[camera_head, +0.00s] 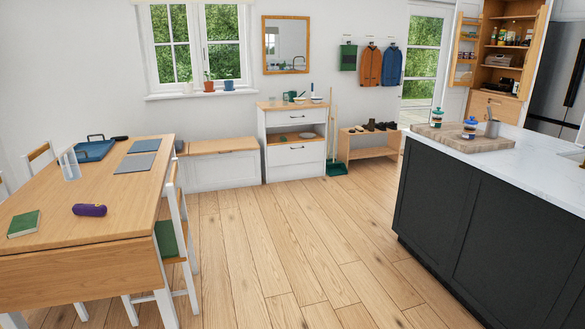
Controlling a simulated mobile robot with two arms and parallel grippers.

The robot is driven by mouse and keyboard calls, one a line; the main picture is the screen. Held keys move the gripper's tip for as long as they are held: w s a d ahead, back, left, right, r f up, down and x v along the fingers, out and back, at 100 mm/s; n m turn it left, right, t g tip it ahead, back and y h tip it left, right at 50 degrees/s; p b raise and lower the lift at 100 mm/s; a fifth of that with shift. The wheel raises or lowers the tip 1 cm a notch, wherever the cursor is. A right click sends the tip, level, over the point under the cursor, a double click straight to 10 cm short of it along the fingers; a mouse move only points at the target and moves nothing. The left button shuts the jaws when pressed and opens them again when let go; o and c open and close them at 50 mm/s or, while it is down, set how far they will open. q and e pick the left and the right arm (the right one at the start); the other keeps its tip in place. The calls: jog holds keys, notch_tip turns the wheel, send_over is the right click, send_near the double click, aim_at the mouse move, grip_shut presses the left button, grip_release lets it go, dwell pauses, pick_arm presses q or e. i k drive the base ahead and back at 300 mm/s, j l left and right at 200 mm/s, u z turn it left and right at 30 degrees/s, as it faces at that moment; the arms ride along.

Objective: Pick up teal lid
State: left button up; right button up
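Two small jars stand on the kitchen island at the right. The left one has a teal lid (437,112) on top of its jar (436,123). The other jar (469,131) has a bluer lid (471,120). Both are small in view, so I cannot tell how the lids are seated. Neither of my grippers is in view.
The jars and a grey cup (492,129) are on or beside a wooden board (465,143) on the white-topped island (540,162). A dining table (120,205) with a chair (178,235) stands left. The wooden floor (285,245) between is clear.

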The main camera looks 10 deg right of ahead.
aim_at(436, 119)
jog(key=i+u, duration=0.1)
jog(key=i, duration=2)
jog(key=i+z, duration=0.3)
jog(key=i+j+z, duration=0.5)
jog(key=i+z, duration=0.15)
jog(key=i+j+z, duration=0.5)
jog(key=z, duration=0.2)
jog(key=i+j+z, duration=0.2)
jog(key=j+z, duration=0.15)
jog(key=i+j+z, duration=0.1)
jog(key=j+z, duration=0.25)
jog(key=j, duration=0.15)
jog(key=i+j+z, duration=0.1)
jog(key=j+z, duration=0.25)
jog(key=i+j+z, duration=0.1)
jog(key=j, duration=0.25)
